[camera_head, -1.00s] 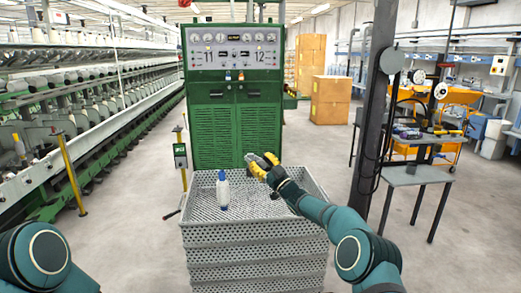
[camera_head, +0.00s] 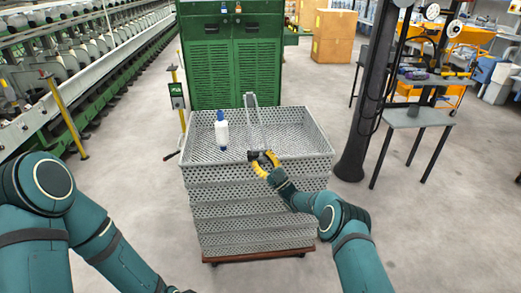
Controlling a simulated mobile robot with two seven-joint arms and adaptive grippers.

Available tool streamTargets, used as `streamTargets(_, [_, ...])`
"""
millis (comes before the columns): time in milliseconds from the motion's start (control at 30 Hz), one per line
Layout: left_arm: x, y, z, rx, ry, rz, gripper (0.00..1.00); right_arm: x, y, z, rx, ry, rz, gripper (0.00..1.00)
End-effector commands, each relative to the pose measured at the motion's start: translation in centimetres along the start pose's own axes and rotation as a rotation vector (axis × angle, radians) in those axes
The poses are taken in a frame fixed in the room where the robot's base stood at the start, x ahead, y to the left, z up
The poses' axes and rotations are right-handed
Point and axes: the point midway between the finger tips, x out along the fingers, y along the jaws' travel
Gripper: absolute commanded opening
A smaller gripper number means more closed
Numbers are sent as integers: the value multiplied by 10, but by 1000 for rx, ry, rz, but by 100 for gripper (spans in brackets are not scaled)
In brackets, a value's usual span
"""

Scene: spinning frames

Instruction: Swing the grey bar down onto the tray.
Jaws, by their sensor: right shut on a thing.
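The grey bar (camera_head: 256,127) runs from an upright piece at the back rim of the tray toward its front. The grey perforated tray (camera_head: 300,146) is the open top of a stack of crates. My right gripper (camera_head: 263,158), with yellow fingers, is shut on the near end of the bar, close to the tray's front rim. I cannot tell whether the bar touches the tray.
A white bottle with a blue cap (camera_head: 221,131) stands in the tray, left of the bar. A green cabinet (camera_head: 232,62) is behind the tray. A dark post (camera_head: 372,100) and a small grey table (camera_head: 416,117) stand at right. The floor around the stack is mostly clear.

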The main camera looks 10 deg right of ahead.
Motion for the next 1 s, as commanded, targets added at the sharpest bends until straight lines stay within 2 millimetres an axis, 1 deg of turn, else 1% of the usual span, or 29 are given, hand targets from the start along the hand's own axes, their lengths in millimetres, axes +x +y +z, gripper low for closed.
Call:
streamTargets(33, [0, 0, 0, 0, 0, 0, 34, -8, 3, 5, -2, -17, 7, 0])
streamTargets(333, [0, 0, 0, 0, 0, 0, 34, -10, 0, 8, 2, -23, 4, 0])
streamTargets(367, [0, 0, 0, 0, 0, 0, 34, -10, 0, 8, 2, -24, 3, 44])
streamTargets(400, [0, 0, 0, 0, 0, 0, 34, -10, 0, 8, 2, -25, 3, 58])
streamTargets(433, [0, 0, 0, 0, 0, 0, 34, -10, 0, 8, 3, -24, 2, 68])
streamTargets(767, [0, 0, 0, 0, 0, 0, 34, -7, -1, 5, 3, -13, 0, 69])
streamTargets(867, [0, 0, 0, 0, 0, 0, 34, -13, -1, 5, 4, -14, 0, 69])
streamTargets(967, [0, 0, 0, 0, 0, 0, 34, -26, -1, 5, 4, -15, 1, 69])
streamTargets(1000, [0, 0, 0, 0, 0, 0, 34, -34, 0, 4, 3, -16, 2, 69])
